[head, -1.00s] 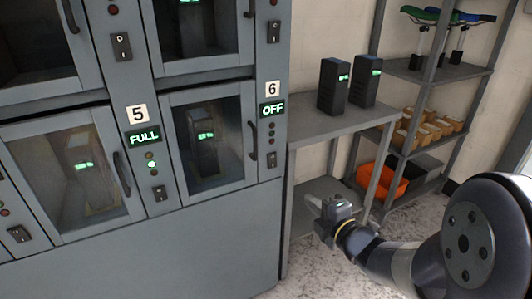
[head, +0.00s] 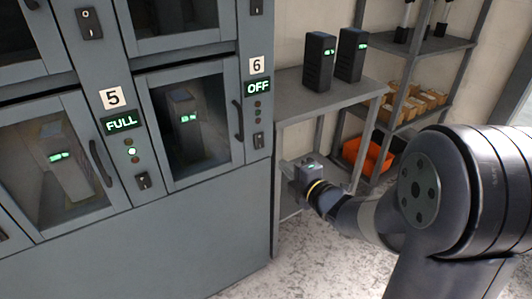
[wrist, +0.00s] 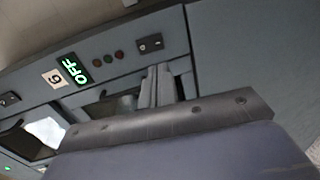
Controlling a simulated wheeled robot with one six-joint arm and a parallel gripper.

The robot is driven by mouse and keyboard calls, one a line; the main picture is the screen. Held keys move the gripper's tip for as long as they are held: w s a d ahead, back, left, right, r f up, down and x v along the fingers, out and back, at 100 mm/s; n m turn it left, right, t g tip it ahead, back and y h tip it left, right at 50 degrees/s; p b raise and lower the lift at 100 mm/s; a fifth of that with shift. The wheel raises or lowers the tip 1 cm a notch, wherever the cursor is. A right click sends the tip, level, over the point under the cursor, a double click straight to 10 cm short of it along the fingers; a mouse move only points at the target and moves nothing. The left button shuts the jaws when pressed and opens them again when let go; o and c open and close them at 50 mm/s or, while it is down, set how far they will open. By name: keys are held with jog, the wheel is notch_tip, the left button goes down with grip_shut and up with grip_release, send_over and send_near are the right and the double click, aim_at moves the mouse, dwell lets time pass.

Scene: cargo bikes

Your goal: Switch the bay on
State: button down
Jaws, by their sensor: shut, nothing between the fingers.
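Bay 6 (head: 188,118) has a shut glass door with a dark battery (head: 186,120) behind it. Its green sign (head: 258,88) reads OFF; the sign also shows in the wrist view (wrist: 76,68). Below the sign are small unlit-looking lamps and a black rocker switch (head: 258,141). The switch shows in the wrist view (wrist: 150,43) as well, above the fingers. My gripper (head: 287,171) is shut and empty, right of and lower than the switch, apart from it in the head view. In the wrist view its fingers (wrist: 160,86) point toward the cabinet front.
Bay 5's sign (head: 122,121) reads FULL, with a lit lamp and its own switch (head: 143,181). A grey table (head: 325,98) with two batteries stands right of the cabinet. A shelf (head: 440,45) holds an orange bin (head: 366,156). Pale floor lies in front.

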aim_at(260, 148)
jog(key=b+x, duration=0.1)
jog(key=x, duration=0.9)
jog(key=shift+w+a, duration=0.15)
jog(key=shift+f+b, duration=0.15)
jog(key=shift+b, duration=0.15)
jog(key=shift+w+a+f+b, duration=0.15)
jog(key=shift+f+b, duration=0.1)
jog(key=shift+b, duration=0.65)
jog(key=shift+r+p, duration=0.25)
jog(key=shift+p, duration=0.05)
